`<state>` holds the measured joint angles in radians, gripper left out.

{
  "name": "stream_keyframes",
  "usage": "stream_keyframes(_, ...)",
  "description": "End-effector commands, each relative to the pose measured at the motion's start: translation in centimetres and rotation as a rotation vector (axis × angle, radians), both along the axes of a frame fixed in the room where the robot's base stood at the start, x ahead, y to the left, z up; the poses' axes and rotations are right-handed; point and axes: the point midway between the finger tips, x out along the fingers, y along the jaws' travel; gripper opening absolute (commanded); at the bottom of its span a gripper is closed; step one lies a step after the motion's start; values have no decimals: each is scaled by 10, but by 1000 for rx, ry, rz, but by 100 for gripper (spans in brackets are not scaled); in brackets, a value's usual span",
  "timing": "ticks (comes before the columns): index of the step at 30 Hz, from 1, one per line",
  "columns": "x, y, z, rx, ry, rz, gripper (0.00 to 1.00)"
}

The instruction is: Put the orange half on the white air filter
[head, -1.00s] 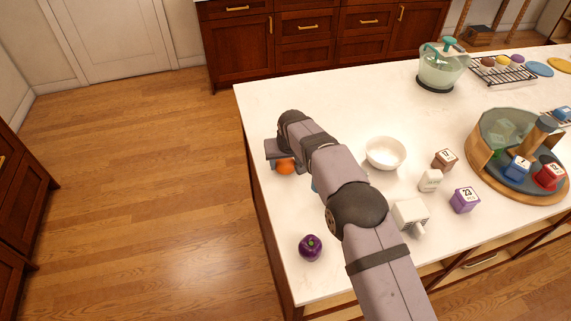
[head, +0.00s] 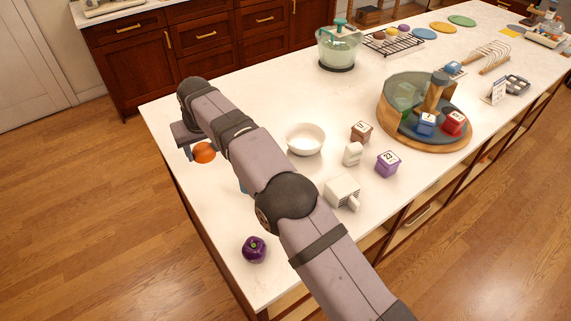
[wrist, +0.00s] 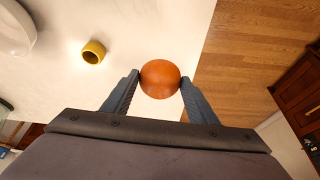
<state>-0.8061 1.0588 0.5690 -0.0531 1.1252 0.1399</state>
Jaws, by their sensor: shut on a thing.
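My gripper (wrist: 160,84) is shut on the orange half (wrist: 160,78), whose round, smooth side shows between the two fingertips in the wrist view. In the head view, the orange half (head: 204,152) hangs from the gripper near the counter's left edge, apparently above the surface. A white ridged block with a small projection (head: 342,191) stands on the counter to the right of my arm; it looks like the air filter. It lies well away from the gripper and is not visible in the wrist view.
A white bowl (head: 305,139) stands between the gripper and several small blocks, including a purple one (head: 388,163). A purple vegetable (head: 254,249) is near the front edge. A yellow ring (wrist: 93,52) lies near the gripper. A round wooden tray (head: 425,140) stands right.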

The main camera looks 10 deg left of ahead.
Motion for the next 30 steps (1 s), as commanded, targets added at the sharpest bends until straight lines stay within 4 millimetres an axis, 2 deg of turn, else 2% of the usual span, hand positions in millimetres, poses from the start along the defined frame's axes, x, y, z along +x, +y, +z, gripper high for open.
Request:
stream_keyframes(5,12,-20,8,1,-2,-37,29)
stream_keyframes(8,23,-42,16,0,-4,-77,29)
stream_keyframes(11,35,-72,25,0,-4,-131,29)
stream_keyframes(16,50,-137,41,0,-4,-238,29)
stream_keyframes(20,54,-190,51,0,-5,-323,29)
stream_keyframes(25,47,-259,60,0,-5,-432,29)
stream_keyframes(30,29,-320,63,1,-5,-533,29)
